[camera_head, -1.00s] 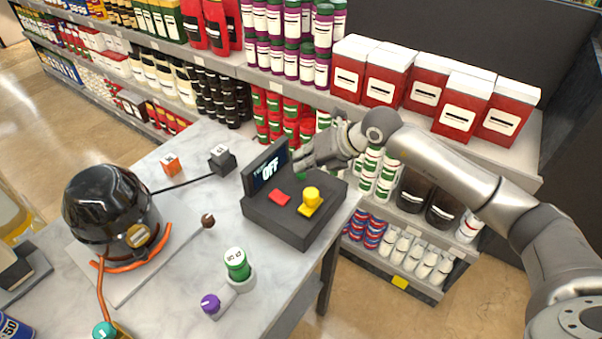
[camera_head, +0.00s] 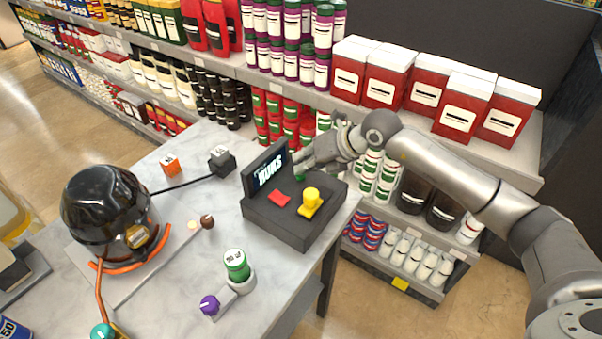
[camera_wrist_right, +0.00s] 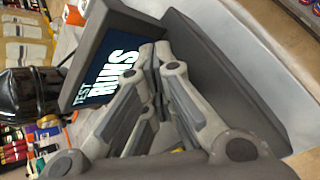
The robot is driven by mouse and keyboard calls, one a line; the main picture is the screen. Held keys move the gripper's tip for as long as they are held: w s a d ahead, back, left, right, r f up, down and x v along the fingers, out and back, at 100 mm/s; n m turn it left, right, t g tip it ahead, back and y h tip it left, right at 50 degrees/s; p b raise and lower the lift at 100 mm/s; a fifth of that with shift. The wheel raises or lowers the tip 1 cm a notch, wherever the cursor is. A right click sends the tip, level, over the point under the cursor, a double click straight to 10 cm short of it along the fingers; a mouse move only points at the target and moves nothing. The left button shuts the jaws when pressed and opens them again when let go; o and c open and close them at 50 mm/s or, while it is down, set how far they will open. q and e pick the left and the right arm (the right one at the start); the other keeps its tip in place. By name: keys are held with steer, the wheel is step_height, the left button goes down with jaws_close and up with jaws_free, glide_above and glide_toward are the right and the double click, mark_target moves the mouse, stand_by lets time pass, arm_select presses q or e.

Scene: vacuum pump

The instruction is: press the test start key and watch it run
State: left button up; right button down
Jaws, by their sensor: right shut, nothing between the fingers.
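The dark test box (camera_head: 290,218) stands on the marble table. On its top are a red key (camera_head: 279,198), a yellow knob on a yellow plate (camera_head: 311,201) and a green key (camera_head: 299,177) at the back. Its screen (camera_head: 267,174) reads "RUNS"; in the right wrist view the screen (camera_wrist_right: 112,72) reads "TEST RUNS". My right gripper (camera_head: 301,164) is shut and empty, its fingertips at the green key beside the screen; I cannot tell whether they touch it. The black vacuum pump (camera_head: 108,208) sits on a plate at the left. My left gripper is out of view.
A green-capped part (camera_head: 236,265), a purple knob (camera_head: 209,304), an orange block (camera_head: 170,163) and a grey block (camera_head: 221,160) are on the table. Stocked shelves (camera_head: 300,80) stand close behind it.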

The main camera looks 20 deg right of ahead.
steer(key=shift+r+p, duration=0.35)
steer(key=shift+r, duration=0.35)
steer(key=shift+r+p, duration=1.6)
steer(key=shift+r, duration=1)
steer(key=shift+f, duration=0.1)
